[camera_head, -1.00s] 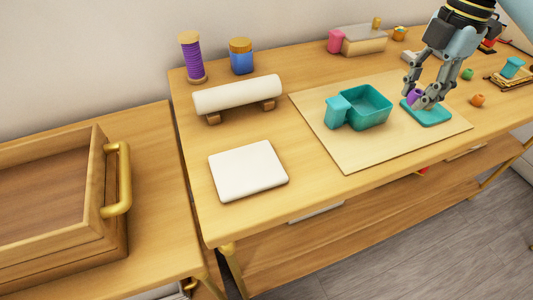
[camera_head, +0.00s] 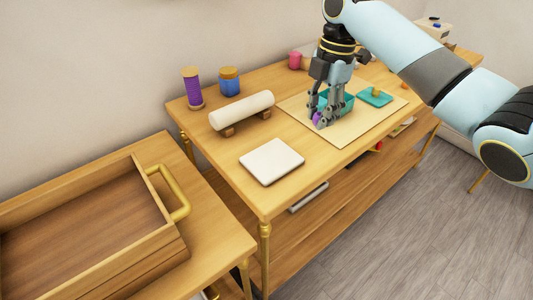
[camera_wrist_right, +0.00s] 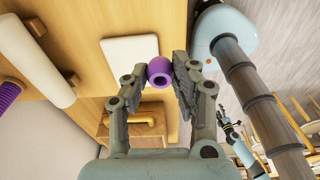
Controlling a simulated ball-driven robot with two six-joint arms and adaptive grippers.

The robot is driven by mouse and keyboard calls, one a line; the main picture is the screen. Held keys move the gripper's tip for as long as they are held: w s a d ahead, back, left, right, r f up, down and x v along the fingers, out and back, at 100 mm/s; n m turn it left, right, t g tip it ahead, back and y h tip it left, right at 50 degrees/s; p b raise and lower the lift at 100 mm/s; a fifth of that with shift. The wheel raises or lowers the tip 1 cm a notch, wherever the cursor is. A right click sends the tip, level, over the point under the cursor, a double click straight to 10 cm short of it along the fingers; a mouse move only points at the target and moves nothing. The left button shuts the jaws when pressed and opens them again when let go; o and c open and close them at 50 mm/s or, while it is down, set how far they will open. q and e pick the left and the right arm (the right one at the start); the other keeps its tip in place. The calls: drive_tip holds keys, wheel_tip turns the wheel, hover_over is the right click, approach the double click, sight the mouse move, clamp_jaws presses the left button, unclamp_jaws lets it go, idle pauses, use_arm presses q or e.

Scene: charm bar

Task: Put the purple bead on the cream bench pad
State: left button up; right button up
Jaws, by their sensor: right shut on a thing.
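My right gripper (camera_head: 319,117) is shut on the purple bead (camera_head: 316,119) and holds it above the tan work mat. In the right wrist view the purple bead (camera_wrist_right: 159,72) sits between the two fingertips, its hole showing. The cream bench pad (camera_head: 271,161) is a pale, flat, rounded square on the table's front left part, bare on top. It lies to the left of the gripper, and also shows beyond the bead in the right wrist view (camera_wrist_right: 128,49). A small gripper, apparently my left one (camera_wrist_right: 228,122), hangs far off there; its fingers are too small to read.
A teal tray (camera_head: 346,106) is partly hidden behind my right gripper on the tan mat (camera_head: 341,134). A teal dish (camera_head: 375,98) stands to its right.

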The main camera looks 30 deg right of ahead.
drive_tip(key=w+a+f, duration=0.3)
drive_tip(key=a, duration=0.1)
hover_over(271, 158)
wheel_tip(271, 158, down, 3)
drive_tip(key=shift+d, duration=0.15)
wheel_tip(271, 158, down, 4)
drive_tip(key=shift+r+p, duration=0.1)
drive_tip(key=shift+p, duration=0.25)
use_arm(q)
drive_tip(key=shift+w+a+r, duration=0.1)
drive_tip(key=shift+w+r, duration=0.05)
drive_tip(key=shift+r, duration=0.3)
use_arm(e)
drive_tip(key=shift+f, duration=0.2)
drive_tip(key=o, duration=0.8)
drive_tip(key=shift+f, duration=0.1)
